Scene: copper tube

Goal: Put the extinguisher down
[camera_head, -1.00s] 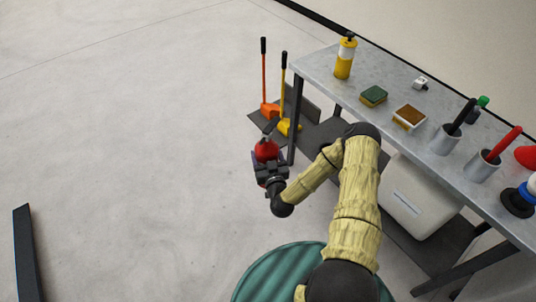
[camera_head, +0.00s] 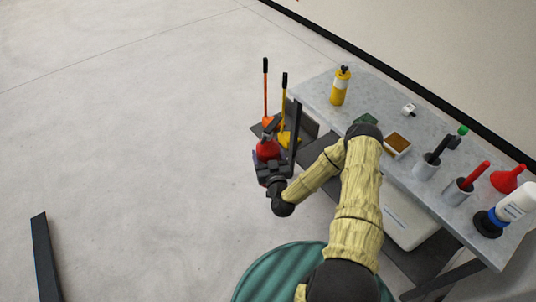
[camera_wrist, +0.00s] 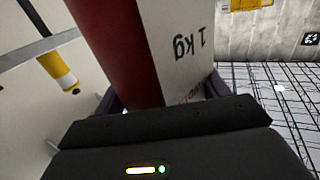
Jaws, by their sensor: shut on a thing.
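The red extinguisher (camera_head: 267,149) is in my gripper (camera_head: 268,160), which is shut on it. It is held out in front of my arm, left of the table's near-left leg in the head view. In the wrist view the extinguisher (camera_wrist: 110,45) fills the upper middle, with a white label reading "1 kg" upside down. The purple-grey fingers show on both sides of it. Its base is hidden by the gripper, and I cannot tell its height above the floor.
The grey table (camera_head: 310,88) holds a yellow bottle (camera_head: 340,86), cups with tools and a red funnel (camera_head: 508,178). An orange tool (camera_head: 266,92) and a yellow tool (camera_head: 284,108) stand on a dark mat beyond the extinguisher. Floor to the left is clear, except a dark post (camera_head: 44,255).

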